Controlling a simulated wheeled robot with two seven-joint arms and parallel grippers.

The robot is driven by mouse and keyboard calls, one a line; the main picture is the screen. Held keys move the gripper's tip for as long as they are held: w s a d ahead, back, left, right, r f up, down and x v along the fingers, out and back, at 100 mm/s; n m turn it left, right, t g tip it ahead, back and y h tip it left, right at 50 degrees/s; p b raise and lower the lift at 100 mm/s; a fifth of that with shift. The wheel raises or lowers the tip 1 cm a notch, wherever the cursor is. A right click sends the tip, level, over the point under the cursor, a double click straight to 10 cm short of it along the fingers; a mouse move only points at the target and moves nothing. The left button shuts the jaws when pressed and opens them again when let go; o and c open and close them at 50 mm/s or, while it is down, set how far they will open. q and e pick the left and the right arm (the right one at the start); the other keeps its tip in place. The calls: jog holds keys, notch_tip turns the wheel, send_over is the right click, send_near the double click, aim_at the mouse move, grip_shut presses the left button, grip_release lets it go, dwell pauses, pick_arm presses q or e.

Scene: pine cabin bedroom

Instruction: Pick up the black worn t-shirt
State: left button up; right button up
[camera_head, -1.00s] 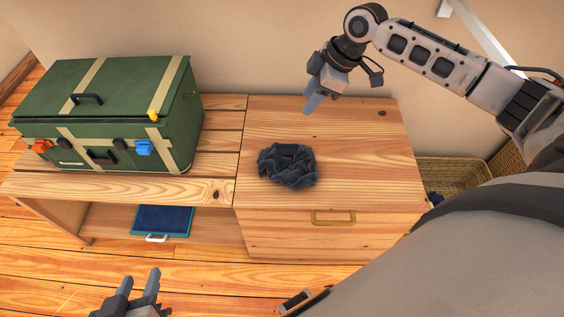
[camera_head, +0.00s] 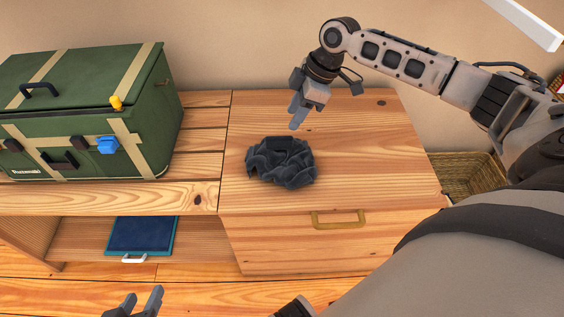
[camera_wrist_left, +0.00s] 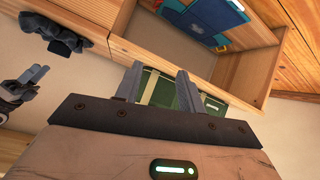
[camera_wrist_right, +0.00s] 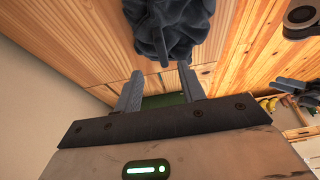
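The black worn t-shirt (camera_head: 281,163) lies crumpled on the wooden cabinet top. It also shows at the top of the right wrist view (camera_wrist_right: 170,25) and at the left edge of the left wrist view (camera_wrist_left: 58,35). My right gripper (camera_head: 296,117) is above the cabinet, just behind the t-shirt and apart from it. Its fingers are spread and empty in the right wrist view (camera_wrist_right: 160,88). My left gripper (camera_head: 141,302) is low at the bottom edge of the head view, in front of the furniture and away from the t-shirt. Its fingers are open and empty (camera_wrist_left: 158,85).
A green chest (camera_head: 150,120) with a blue latch stands left of the t-shirt. A blue flat item (camera_head: 140,236) lies on the low shelf. The cabinet drawer has a brass handle (camera_head: 338,219). A wicker basket (camera_head: 465,172) stands at the right. Bare wood surrounds the t-shirt.

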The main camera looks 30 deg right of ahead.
aim_at(281, 137)
jog(key=shift+b+x, duration=0.3)
jog(key=shift+x, duration=1.05)
jog(key=b+x, duration=0.1)
jog(key=x, duration=0.2)
jog(key=shift+a+f, duration=0.3)
jog(key=shift+a, duration=0.05)
jog(key=shift+w+a+f, duration=0.1)
jog(key=shift+f, duration=0.2)
jog(key=c, duration=0.7)
grip_shut()
pick_arm(q)
jog(key=shift+w+d+f, duration=0.2)
jog(key=shift+d+f, duration=0.2)
jog(key=shift+f, duration=0.25)
